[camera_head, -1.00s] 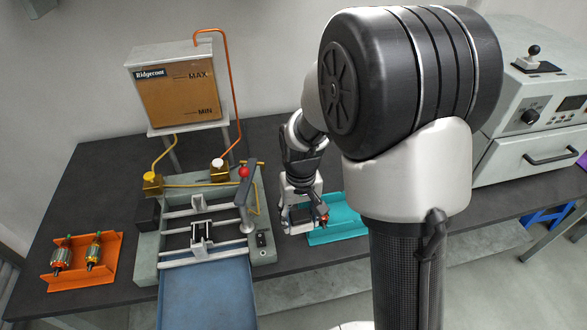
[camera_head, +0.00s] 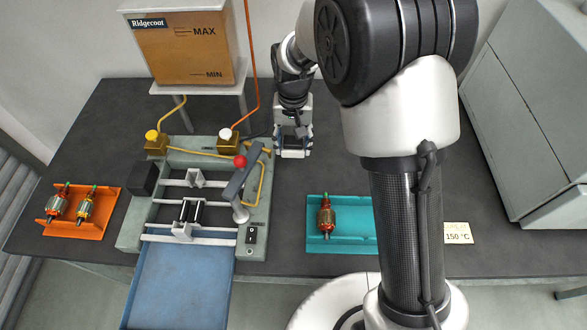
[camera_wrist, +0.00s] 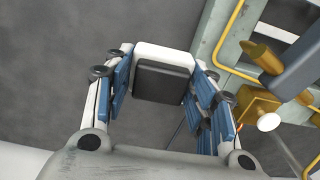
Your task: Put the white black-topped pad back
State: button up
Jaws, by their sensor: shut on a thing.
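The white black-topped pad (camera_wrist: 163,80) is a white block with a dark face, between my gripper's blue-lined fingers in the wrist view. My gripper (camera_head: 292,145) is shut on it. In the head view it is over the dark bench, right of the grey-green machine (camera_head: 257,215) and behind the turquoise tray (camera_head: 350,238). The pad is hard to tell from the fingers there. The wrist view shows the pad apart from the machine's brass block (camera_wrist: 245,103) and yellow pipe.
An armature (camera_head: 326,218) lies in the turquoise tray. An orange tray (camera_head: 97,232) with two armatures is at left. The Ridgecoat tank (camera_head: 185,50) stands behind the machine. A red-knobbed lever (camera_head: 240,162) rises from the machine. A 150 °C card (camera_head: 457,233) lies at right.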

aim_at(294, 173)
notch_tip(294, 173, down, 12)
jog(key=b, duration=0.2)
jog(key=shift+r+b, duration=0.25)
jog(key=shift+b, duration=0.15)
jog(key=shift+f, duration=0.1)
jog(key=o, duration=0.5)
jog(key=shift+f, duration=0.1)
jog(key=shift+o, duration=0.9)
notch_tip(294, 173, up, 13)
jog(key=p, duration=0.3)
jog(key=shift+d+f, duration=0.1)
jog(key=shift+f, duration=0.1)
